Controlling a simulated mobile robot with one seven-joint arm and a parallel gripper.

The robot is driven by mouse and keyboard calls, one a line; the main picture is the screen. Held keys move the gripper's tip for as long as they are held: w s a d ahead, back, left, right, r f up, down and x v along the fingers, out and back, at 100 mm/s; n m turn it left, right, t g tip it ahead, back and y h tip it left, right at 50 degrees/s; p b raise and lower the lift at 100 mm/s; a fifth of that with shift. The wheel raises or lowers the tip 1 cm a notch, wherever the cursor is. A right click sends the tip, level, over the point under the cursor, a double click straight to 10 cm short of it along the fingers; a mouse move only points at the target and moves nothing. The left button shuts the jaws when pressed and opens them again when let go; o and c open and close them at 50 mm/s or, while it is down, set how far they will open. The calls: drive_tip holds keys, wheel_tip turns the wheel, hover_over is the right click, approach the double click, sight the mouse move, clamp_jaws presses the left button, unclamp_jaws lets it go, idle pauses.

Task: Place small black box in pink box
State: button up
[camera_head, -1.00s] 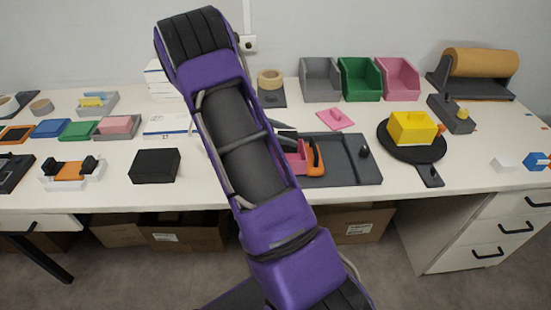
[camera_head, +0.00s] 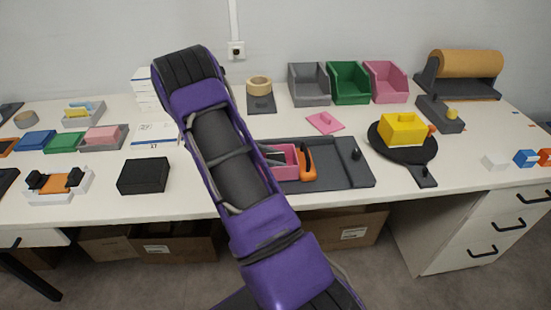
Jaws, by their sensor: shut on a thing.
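The open pink box (camera_head: 290,165) sits on the dark grey tray, beside an orange-handled piece (camera_head: 308,162). My purple arm covers its left part. My gripper (camera_head: 268,154) is mostly hidden behind my arm; only a small dark part shows at the pink box's left side. It is shut on a small dark thing, which seems to be the small black box; its outline is not clear. I cannot tell whether it touches the pink box. A larger black box (camera_head: 143,175) stands apart on the table to the left.
The grey tray (camera_head: 345,177) has a knob at right. A pink lid (camera_head: 325,123) lies behind it. Grey, green and pink bins (camera_head: 385,82) stand at the back. A black pan (camera_head: 403,157) with a yellow block is at right. The table's front strip is mostly clear.

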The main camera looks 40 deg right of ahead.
drive_tip(key=o, duration=1)
drive_tip(key=shift+o, duration=0.2)
drive_tip(key=shift+r, duration=0.15)
drive_tip(key=v, duration=1.2)
